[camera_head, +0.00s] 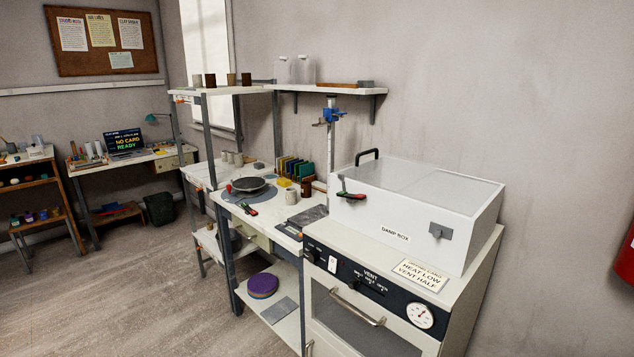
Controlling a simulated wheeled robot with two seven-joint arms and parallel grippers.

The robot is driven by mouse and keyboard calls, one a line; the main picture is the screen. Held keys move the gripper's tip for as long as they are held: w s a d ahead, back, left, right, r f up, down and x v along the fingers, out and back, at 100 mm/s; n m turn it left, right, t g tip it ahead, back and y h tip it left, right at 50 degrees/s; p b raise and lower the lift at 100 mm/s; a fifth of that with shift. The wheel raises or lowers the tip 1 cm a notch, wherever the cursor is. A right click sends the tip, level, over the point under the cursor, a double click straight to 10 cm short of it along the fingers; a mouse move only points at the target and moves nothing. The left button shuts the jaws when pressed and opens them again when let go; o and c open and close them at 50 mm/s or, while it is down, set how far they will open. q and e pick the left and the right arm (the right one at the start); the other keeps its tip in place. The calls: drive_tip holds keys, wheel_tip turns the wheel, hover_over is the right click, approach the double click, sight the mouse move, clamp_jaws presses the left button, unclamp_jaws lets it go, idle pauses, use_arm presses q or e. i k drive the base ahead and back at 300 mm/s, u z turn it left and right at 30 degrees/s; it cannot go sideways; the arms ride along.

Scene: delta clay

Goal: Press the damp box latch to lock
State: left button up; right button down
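The damp box (375,222) is a white box with a "DAMP BOX" label on its front. It stands on top of the white oven-like cabinet at the right. Its clear lid (430,180) lies down on it, with a black handle (368,156) at the left end. A small grey latch (441,231) is on the front face, to the right of the label. I cannot tell from here whether the latch is engaged. Neither of my grippers is in view.
The cabinet (320,312) has a vent panel, a dial and a door handle. A worktable (277,228) with a wheel disc (250,184) and tools stands to its left. A red object (624,262) is at the right edge. The floor (150,290) at left front is clear.

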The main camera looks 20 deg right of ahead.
sight(342, 193)
drive_tip(key=u, duration=0.25)
drive_tip(key=i, duration=1.25)
drive_tip(key=z, duration=0.7)
